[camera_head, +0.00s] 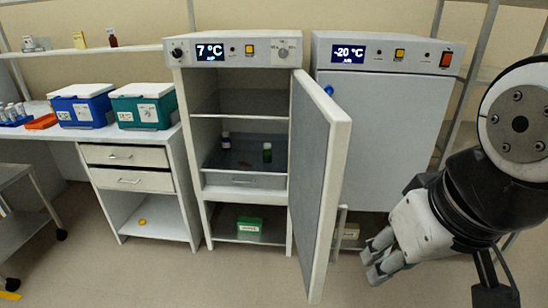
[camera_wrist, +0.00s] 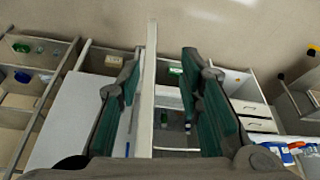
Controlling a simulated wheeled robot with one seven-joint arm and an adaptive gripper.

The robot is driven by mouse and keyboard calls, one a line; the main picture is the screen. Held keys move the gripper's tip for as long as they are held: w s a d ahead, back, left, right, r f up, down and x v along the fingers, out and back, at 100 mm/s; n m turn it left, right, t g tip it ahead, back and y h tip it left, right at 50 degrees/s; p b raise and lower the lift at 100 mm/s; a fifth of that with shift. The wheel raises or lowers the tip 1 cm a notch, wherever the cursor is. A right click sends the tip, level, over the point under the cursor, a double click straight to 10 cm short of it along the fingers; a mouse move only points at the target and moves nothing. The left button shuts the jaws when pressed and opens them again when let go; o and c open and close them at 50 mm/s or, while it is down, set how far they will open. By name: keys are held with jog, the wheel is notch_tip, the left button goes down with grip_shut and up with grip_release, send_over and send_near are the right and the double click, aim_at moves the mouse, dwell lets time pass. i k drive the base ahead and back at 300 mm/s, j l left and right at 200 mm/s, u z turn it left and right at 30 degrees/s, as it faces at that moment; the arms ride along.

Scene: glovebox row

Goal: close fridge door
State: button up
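The 7 °C fridge (camera_head: 240,51) stands in the middle of the head view. Its pale door (camera_head: 321,185) is swung wide open toward me, hinged on the right, so the shelves show. My gripper (camera_head: 376,260) is low, to the right of the door's outer face, and appears apart from it. In the wrist view my gripper (camera_wrist: 162,58) is open, its two dark fingers spread with nothing held. The door's edge (camera_wrist: 147,95) shows as an upright pale strip between the fingers in that picture; its depth there is unclear.
The closed -20 °C freezer (camera_head: 385,115) stands right of the fridge, partly behind the door. A drawer cabinet (camera_head: 140,190) with cool boxes stands left. The floor before the fridge is clear.

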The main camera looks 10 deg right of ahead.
aim_at(321, 129)
jog(key=k+l+u, duration=0.1)
jog(key=l, duration=0.3)
jog(key=k+l+u, duration=0.1)
jog(key=l, duration=0.35)
jog(key=k+l+u, duration=0.15)
jog(key=k+l, duration=0.15)
jog(key=k+l+u, duration=0.1)
jog(key=l, duration=0.35)
jog(key=k+l+u, duration=0.1)
jog(key=k+l, duration=0.2)
jog(key=i+l+u, duration=0.1)
jog(key=i, duration=0.45)
jog(key=i+l+u, duration=0.1)
jog(key=i+l, duration=0.25)
jog(key=i, duration=0.15)
